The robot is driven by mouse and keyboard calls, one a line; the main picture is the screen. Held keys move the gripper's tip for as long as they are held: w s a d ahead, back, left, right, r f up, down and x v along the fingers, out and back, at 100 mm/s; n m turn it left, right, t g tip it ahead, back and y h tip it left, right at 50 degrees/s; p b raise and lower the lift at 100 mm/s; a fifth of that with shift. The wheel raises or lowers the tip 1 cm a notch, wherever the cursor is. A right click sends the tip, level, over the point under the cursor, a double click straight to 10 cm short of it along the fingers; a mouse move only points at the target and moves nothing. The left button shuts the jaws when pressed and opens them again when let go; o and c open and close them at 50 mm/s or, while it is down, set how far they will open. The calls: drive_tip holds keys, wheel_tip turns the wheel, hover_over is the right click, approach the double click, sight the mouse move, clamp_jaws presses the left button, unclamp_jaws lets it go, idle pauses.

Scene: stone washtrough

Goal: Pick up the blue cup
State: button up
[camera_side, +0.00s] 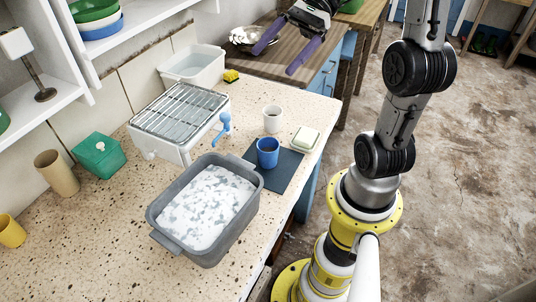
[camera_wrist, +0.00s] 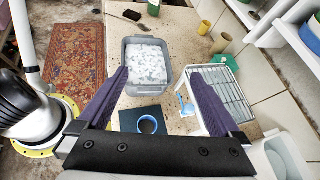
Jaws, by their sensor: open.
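The blue cup (camera_side: 268,153) stands upright on a dark mat (camera_side: 287,174) on the speckled stone counter. In the wrist view the blue cup (camera_wrist: 148,125) shows from above, between my fingers and near the black gripper body. The dark mat (camera_wrist: 128,120) shows beneath it there. My gripper (camera_side: 280,52) is open and empty, high up at the top of the side view, well apart from the cup. Its two purple fingers also show spread wide in the wrist view (camera_wrist: 158,80).
A grey basin (camera_side: 158,218) of suds stands left of the cup. A white cup (camera_side: 272,119) and a pale green soap dish (camera_side: 305,139) stand close by. A wire rack (camera_side: 180,112), a blue brush (camera_side: 222,128), a yellow sponge (camera_side: 231,75) and a white tub (camera_side: 192,62) lie farther back.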

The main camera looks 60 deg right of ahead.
sight(276, 145)
drive_tip(key=shift+m+t+y, duration=0.4)
drive_tip(key=shift+m+t, duration=0.3)
drive_tip(key=shift+m, duration=0.1)
drive_tip(key=f, duration=0.9)
drive_tip(key=d+f, duration=0.1)
drive_tip(key=f, duration=0.8)
drive_tip(key=d+f, duration=0.1)
drive_tip(key=f, duration=0.9)
drive_tip(key=shift+w, duration=0.4)
drive_tip(key=x, duration=0.7)
drive_tip(key=shift+a+f, duration=0.1)
drive_tip(key=c, duration=1.5)
